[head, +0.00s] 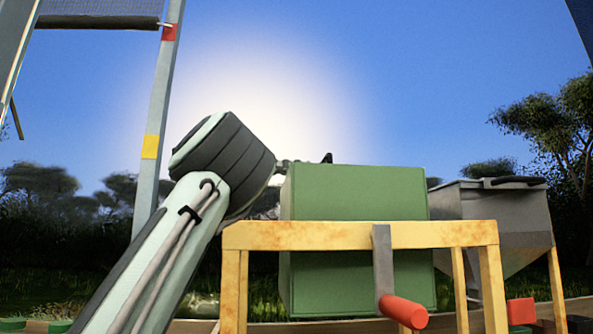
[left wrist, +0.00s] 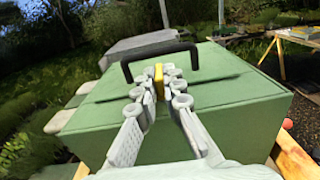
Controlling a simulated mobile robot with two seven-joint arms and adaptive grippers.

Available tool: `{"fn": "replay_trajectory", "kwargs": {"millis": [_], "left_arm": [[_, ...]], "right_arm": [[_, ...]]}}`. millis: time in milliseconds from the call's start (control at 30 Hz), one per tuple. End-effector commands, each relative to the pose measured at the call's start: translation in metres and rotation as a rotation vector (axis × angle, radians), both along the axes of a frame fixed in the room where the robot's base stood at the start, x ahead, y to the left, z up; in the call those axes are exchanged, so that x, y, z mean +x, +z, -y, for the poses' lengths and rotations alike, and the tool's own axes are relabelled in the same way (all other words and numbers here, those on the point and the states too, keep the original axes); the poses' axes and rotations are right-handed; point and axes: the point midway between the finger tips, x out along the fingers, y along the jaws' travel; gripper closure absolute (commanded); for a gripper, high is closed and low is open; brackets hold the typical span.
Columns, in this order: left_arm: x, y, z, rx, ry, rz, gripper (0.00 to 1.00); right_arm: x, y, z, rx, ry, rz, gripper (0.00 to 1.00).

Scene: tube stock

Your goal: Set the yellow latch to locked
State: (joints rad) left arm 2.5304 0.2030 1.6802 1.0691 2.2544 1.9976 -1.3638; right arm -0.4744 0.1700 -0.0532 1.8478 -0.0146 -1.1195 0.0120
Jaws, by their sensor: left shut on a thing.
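The yellow latch (left wrist: 159,80) shows in the left wrist view on top of the green box (left wrist: 225,110). It stands between the fingertips of my left gripper (left wrist: 159,86), which is shut on it. Much of the latch is covered by the fingers, so I cannot tell its setting. In the head view the green box (head: 355,195) sits in a wooden frame, and my left arm reaches its top from the left. The latch cannot be made out there. My right gripper is in neither view.
A black handle (left wrist: 160,52) arches just behind the latch. The wooden frame (head: 360,235) carries a grey bracket (head: 383,262) with a red cylinder (head: 403,311) in front. A grey hopper (head: 495,215) stands behind at right. A grey post (head: 157,130) rises at left.

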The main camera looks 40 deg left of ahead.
Motion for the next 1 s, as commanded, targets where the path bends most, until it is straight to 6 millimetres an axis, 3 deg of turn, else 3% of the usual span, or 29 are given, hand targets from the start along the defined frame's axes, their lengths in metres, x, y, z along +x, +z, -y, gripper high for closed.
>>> {"fn": "replay_trajectory", "kwargs": {"millis": [67,100,267,667,1000], "left_arm": [[0.000,0.001,0.000,0.000,0.001,0.001,1.00],[0.000,0.001,0.000,0.000,0.001,0.001,0.89],[0.000,0.001,0.000,0.001,0.001,0.001,0.71],[-0.008,0.001,-0.006,-0.002,0.002,0.002,0.71],[-0.061,0.002,-0.050,-0.002,0.001,0.007,0.71]], "right_arm": [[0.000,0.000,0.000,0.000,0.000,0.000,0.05],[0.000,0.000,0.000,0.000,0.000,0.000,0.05],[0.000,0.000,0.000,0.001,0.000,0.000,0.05],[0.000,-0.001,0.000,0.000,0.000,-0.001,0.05],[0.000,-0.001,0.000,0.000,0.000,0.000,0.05]]}}
